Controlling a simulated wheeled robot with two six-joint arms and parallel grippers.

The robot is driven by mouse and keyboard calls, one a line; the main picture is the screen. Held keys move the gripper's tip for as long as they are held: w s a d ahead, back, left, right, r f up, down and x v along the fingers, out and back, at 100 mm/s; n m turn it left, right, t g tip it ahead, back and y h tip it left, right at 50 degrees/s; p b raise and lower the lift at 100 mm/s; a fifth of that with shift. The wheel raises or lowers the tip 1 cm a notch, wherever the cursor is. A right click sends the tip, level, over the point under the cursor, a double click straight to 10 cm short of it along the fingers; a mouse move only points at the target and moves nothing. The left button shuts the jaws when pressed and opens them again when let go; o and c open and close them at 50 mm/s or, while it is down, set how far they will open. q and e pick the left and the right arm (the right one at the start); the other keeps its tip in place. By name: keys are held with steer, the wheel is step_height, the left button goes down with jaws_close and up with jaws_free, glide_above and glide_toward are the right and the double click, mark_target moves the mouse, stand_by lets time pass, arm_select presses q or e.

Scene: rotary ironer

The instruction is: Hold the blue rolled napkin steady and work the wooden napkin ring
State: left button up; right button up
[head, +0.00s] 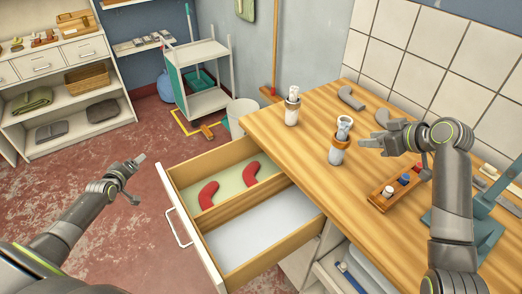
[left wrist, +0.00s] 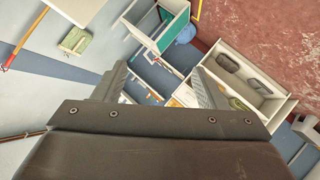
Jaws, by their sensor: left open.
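Two upright pale rolls, each with a brown-orange band, stand on the wooden counter (head: 300,130). The nearer banded roll (head: 337,153) is left of my right gripper; the farther one (head: 292,108) is toward the back left. I cannot tell either roll's exact colour or whether a band is the wooden ring. My right gripper (head: 374,131) has its fingers apart, pointing at the nearer roll, with no clear contact. My left gripper (head: 136,166) is far left over the floor, away from the counter. In the left wrist view its open fingers (left wrist: 158,88) hold nothing.
An open drawer (head: 172,192) with two red curved pieces juts out at front. Grey curved pieces (head: 350,98) lie at the back. A white cart (head: 208,100) and shelves (head: 75,135) stand beyond the floor.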

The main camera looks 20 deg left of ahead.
arm_select(q)
step_height(320, 180, up, 5)
steer(key=w+t, duration=0.1)
steer(key=w, duration=0.2)
steer(key=n+g+h, duration=0.4)
steer(key=n+h, duration=1)
steer(key=h, duration=0.1)
glide_toward(330, 155)
steer(key=shift+g+y, duration=0.3)
steer(key=x, duration=0.8)
steer(key=r+x, duration=0.1)
steer(key=x, duration=0.3)
steer(key=shift+d, duration=0.25)
steer(key=c, duration=1.1)
steer(key=shift+o, duration=0.2)
